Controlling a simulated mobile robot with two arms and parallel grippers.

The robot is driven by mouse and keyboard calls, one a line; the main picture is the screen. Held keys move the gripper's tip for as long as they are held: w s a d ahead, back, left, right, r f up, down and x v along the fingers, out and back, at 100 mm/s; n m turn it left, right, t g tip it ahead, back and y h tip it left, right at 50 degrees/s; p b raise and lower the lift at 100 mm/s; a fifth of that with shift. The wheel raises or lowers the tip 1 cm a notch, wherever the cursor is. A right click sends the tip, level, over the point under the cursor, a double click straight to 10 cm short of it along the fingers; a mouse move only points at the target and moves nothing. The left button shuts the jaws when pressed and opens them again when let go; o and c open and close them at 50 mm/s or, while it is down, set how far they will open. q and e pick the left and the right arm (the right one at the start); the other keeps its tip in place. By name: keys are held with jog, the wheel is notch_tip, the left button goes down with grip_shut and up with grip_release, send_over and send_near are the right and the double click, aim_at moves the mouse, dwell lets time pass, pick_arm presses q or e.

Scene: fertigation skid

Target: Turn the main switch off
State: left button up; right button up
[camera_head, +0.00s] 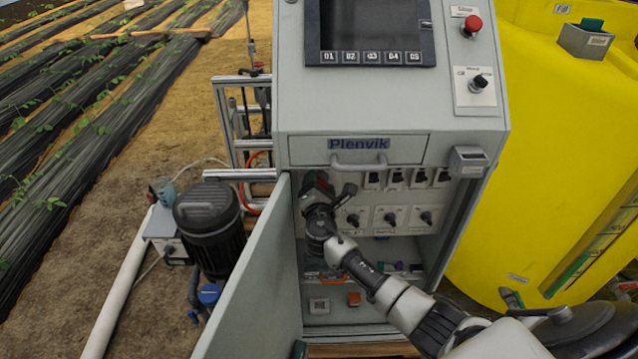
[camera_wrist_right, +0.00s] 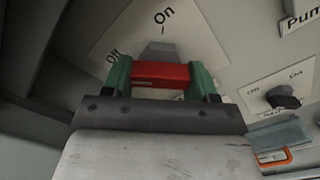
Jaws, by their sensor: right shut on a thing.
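The main switch has a red handle (camera_wrist_right: 160,74) on a pale plate (camera_wrist_right: 118,35) marked Off at left and On at top in the right wrist view. A grey part of the switch shows just behind the handle, below the On mark. My right gripper (camera_wrist_right: 163,80) is shut on the red handle, with a green fingertip at each end. In the head view my right gripper (camera_head: 319,203) reaches into the open cabinet at its upper left and covers most of the switch. My left gripper is not in view.
The cabinet door (camera_head: 248,285) stands open at the left. Several small black knobs (camera_head: 390,217) and breakers (camera_head: 396,178) sit right of my gripper. A grey box (camera_head: 468,161) is on the cabinet's right edge, and a yellow tank (camera_head: 540,150) stands beyond.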

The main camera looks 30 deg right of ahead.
jog(key=shift+f+n, duration=0.1)
jog(key=shift+n, duration=0.2)
jog(key=o, duration=0.9)
jog(key=shift+o, duration=0.2)
jog(key=v, duration=1.1)
jog(key=shift+b, duration=0.45)
jog(key=shift+w, duration=0.1)
